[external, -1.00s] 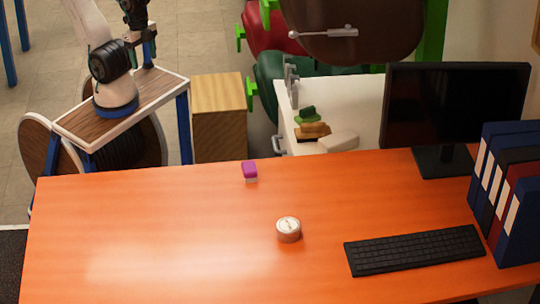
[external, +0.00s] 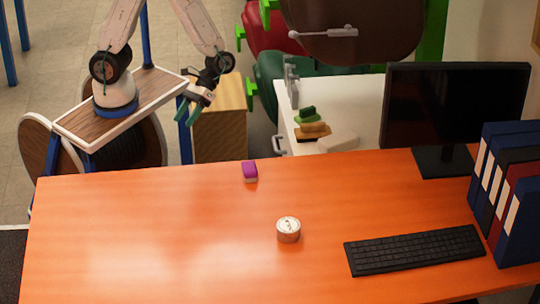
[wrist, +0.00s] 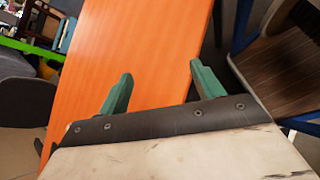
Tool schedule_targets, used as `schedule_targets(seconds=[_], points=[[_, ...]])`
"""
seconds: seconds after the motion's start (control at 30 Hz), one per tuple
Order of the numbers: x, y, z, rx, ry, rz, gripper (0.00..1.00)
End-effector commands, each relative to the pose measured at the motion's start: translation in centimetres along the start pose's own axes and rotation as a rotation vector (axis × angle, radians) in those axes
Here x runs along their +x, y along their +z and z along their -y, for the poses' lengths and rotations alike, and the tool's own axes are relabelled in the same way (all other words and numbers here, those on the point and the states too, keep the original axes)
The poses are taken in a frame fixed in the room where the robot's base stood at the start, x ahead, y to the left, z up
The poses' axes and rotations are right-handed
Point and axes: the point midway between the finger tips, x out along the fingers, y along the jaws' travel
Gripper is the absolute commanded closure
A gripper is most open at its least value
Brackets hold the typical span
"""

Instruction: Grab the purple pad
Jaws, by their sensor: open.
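The purple pad (external: 250,168) is a small block with a purple top and a pale lower part. It lies on the orange desk (external: 150,225) near its far edge. My gripper (external: 192,112) is in the air beyond the desk's far edge, to the left of the pad and apart from it. In the wrist view my gripper (wrist: 158,83) shows two green fingers spread wide with nothing between them. The orange desk top (wrist: 140,45) lies ahead of the fingers. I cannot make out the pad in the wrist view.
A keyboard (external: 414,250), monitor (external: 455,110) and binders (external: 505,195) occupy the right side. A wooden cabinet (external: 220,125) and a white surface (external: 365,120) lie beyond the desk. The desk's left part is clear.

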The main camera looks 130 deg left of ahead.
Motion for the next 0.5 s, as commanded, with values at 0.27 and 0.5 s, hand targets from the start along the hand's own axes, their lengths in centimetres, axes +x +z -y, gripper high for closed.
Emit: schedule_targets(seconds=[0.27,0.5], points=[[1.5,-12.0,-3.7,-0.477,0.417,0.094,0.34],[0.0,-19.2,-6.9,-0.735,0.714,0.098,0.34]])
